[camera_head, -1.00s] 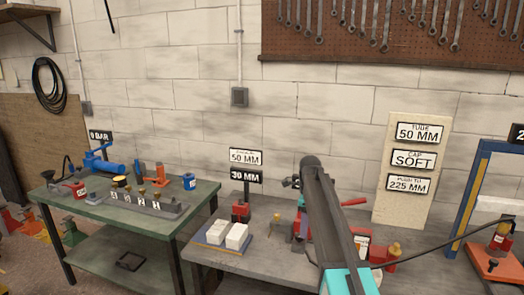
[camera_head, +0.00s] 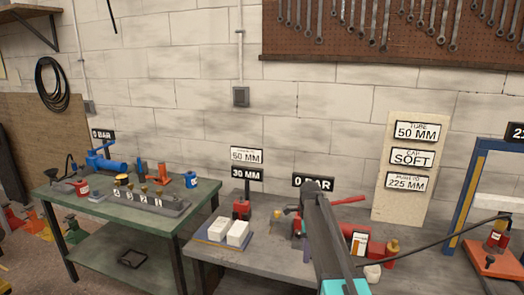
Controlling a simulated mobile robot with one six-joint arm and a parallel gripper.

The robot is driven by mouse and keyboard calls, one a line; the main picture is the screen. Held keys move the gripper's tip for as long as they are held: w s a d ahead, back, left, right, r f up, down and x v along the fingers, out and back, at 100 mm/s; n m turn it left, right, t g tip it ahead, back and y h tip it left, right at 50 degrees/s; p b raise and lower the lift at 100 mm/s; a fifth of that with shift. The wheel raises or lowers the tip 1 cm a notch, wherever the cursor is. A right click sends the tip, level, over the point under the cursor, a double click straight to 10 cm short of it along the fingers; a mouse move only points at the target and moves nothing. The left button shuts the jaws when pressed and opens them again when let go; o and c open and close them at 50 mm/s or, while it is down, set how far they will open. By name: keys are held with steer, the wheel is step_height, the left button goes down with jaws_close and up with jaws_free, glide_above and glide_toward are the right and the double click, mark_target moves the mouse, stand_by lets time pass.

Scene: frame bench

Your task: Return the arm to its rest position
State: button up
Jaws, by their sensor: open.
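My arm rises from the bottom of the view over the grey bench. Its dark upper link (camera_head: 328,232) points away from me and ends in front of the black "0 BAR" sign. A teal joint (camera_head: 345,287) is at the bottom edge. My gripper (camera_head: 291,209) shows only as a small dark part left of the link's far end, above the bench. It is open. Its fingertips are too small and too hidden by the link to make out. I see nothing held.
A red device with a lever (camera_head: 348,199) and red-and-white items (camera_head: 358,242) stand close to my arm. White blocks lie on a blue tray (camera_head: 204,238). A sign board (camera_head: 405,170) leans at the wall. A green table (camera_head: 95,228) stands left, a blue frame (camera_head: 462,205) right.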

steer(key=s+f+n+g, duration=0.3)
steer(key=s+f+n, duration=0.6)
steer(key=s+f, duration=1.6)
steer(key=s+f+n+g, duration=0.1)
steer(key=s+f+n, duration=0.4)
steer(key=s, duration=0.8)
steer(key=s+f+n+g, duration=0.1)
steer(key=s+f+n, duration=0.4)
steer(key=s+f, duration=0.4)
steer(key=s, duration=0.5)
steer(key=shift+s+n, duration=0.25)
steer(key=shift+n, duration=0.05)
